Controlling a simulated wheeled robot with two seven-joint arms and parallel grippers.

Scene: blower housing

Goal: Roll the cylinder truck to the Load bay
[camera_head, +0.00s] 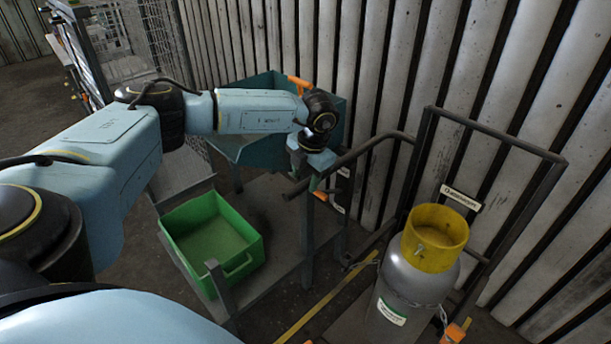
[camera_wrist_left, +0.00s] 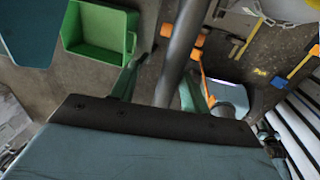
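The cylinder truck (camera_head: 520,225) is a dark metal frame at the right of the head view. It carries a grey gas cylinder (camera_head: 412,281) with a yellow cap, standing upright, with a chain around it. A handle bar (camera_head: 350,157) of the truck reaches left towards my left gripper (camera_head: 312,184). In the left wrist view the bar (camera_wrist_left: 182,45) passes between the two fingers of the gripper (camera_wrist_left: 160,85). The fingers are apart, with a gap visible on the bar's left side. My right gripper is not in view. I cannot make out a marked Load bay.
A green open bin (camera_head: 212,238) rests on a grey low platform (camera_head: 285,215) left of the truck. A teal container (camera_head: 262,152) stands behind, against the corrugated wall (camera_head: 370,60). A wire cage (camera_head: 140,40) is at the back left. A yellow line (camera_head: 318,312) crosses the floor.

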